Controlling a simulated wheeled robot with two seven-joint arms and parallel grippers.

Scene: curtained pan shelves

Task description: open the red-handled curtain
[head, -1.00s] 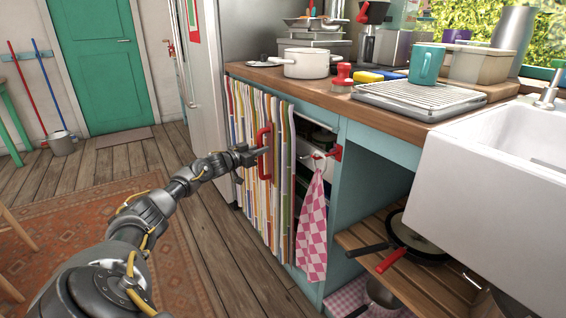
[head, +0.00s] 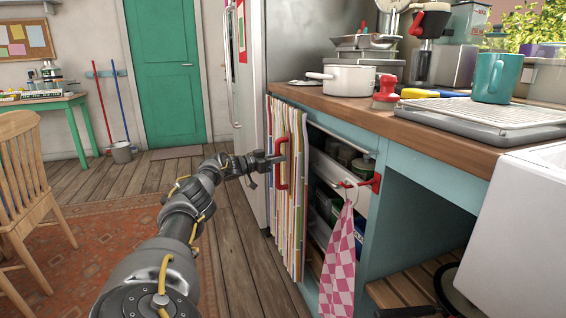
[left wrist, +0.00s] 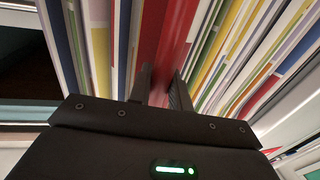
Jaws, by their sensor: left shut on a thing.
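The striped curtain (head: 296,190) hangs gathered in folds at the left part of the counter front, with shelves showing to its right. Its red handle (head: 281,165) stands upright on the curtain's face. My left gripper (head: 276,160) is shut on the red handle. In the left wrist view the gripper's fingers (left wrist: 163,85) are on either side of the red handle (left wrist: 168,35), with the striped curtain (left wrist: 225,50) behind. My right gripper is not in view.
The uncovered shelves (head: 330,185) hold jars and dark boxes. A pink checked towel (head: 341,260) hangs from a hook right of the opening. The wooden counter (head: 400,125) carries a white pot (head: 350,79) and a dish rack (head: 490,115). A wooden chair (head: 22,190) stands at left.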

